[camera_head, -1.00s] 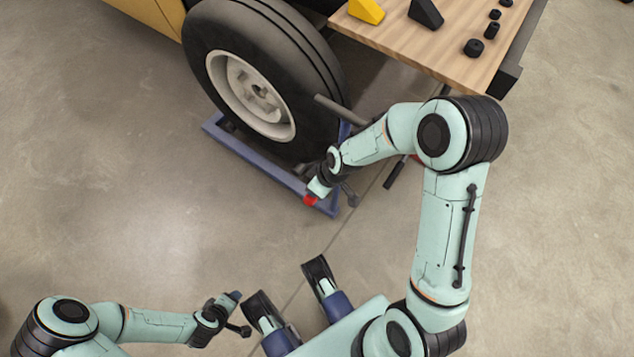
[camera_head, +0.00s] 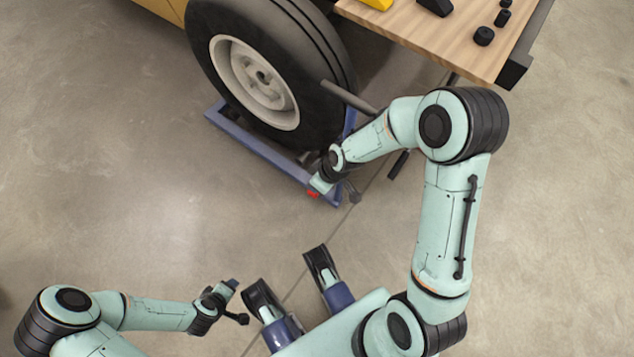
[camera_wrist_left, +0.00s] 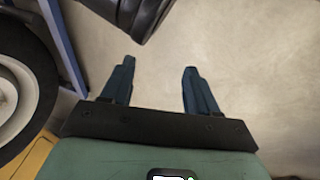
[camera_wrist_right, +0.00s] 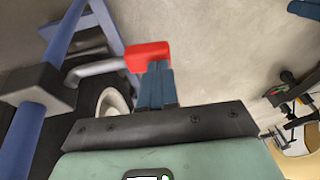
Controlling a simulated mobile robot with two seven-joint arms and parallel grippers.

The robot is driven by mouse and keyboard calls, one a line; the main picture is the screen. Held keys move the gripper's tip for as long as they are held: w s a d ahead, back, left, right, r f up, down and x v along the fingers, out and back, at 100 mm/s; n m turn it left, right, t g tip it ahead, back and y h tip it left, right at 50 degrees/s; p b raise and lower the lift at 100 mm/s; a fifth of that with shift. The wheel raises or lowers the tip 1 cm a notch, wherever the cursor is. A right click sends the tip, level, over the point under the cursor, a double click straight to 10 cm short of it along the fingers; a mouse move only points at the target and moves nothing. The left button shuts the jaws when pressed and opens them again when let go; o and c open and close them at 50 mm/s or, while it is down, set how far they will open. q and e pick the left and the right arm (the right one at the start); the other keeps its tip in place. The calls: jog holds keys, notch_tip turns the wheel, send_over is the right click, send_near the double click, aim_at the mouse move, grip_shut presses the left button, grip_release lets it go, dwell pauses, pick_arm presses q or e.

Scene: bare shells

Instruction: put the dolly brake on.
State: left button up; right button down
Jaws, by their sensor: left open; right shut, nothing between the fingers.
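The dolly is a blue frame (camera_head: 255,147) on the floor around the foot of the big tyre (camera_head: 268,75). Its red brake pedal (camera_head: 313,194) is at the near right corner, largely covered by my right gripper (camera_head: 317,187) in the head view. In the right wrist view my right gripper (camera_wrist_right: 155,78) is shut, with its fingertips at the red pedal (camera_wrist_right: 148,54), overlapping its lower edge. They look to be touching; nothing is between the fingers. My left gripper (camera_head: 233,285) is open and empty, over bare floor in the left wrist view (camera_wrist_left: 157,75).
A wooden bench (camera_head: 440,40) with black and yellow parts stands at the upper right, near my right arm. A grey bar (camera_head: 348,97) sticks out beside the tyre. The floor at left and right is clear.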

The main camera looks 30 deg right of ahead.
jog(key=shift+r+p, duration=0.5)
jog(key=shift+r, duration=0.3)
jog(key=r+p, duration=0.2)
jog(key=r, duration=0.1)
jog(key=r+p, duration=0.1)
jog(key=shift+w+d+r, duration=0.2)
jog(key=shift+d, duration=0.1)
pick_arm(q)
jog(key=s+d+r+g+h+p, duration=0.1)
jog(key=s+d+r+g+p, duration=0.1)
jog(key=s+d+r, duration=0.3)
jog(key=s+r+g, duration=0.1)
jog(key=s+r, duration=0.1)
jog(key=s, duration=0.2)
jog(key=shift+s+d+r+m, duration=0.25)
jog(key=shift+s+r+m, duration=0.1)
jog(key=shift+m, duration=0.05)
pick_arm(e)
jog(key=s+r, duration=0.3)
jog(key=r, duration=0.6)
jog(key=shift+d, duration=0.25)
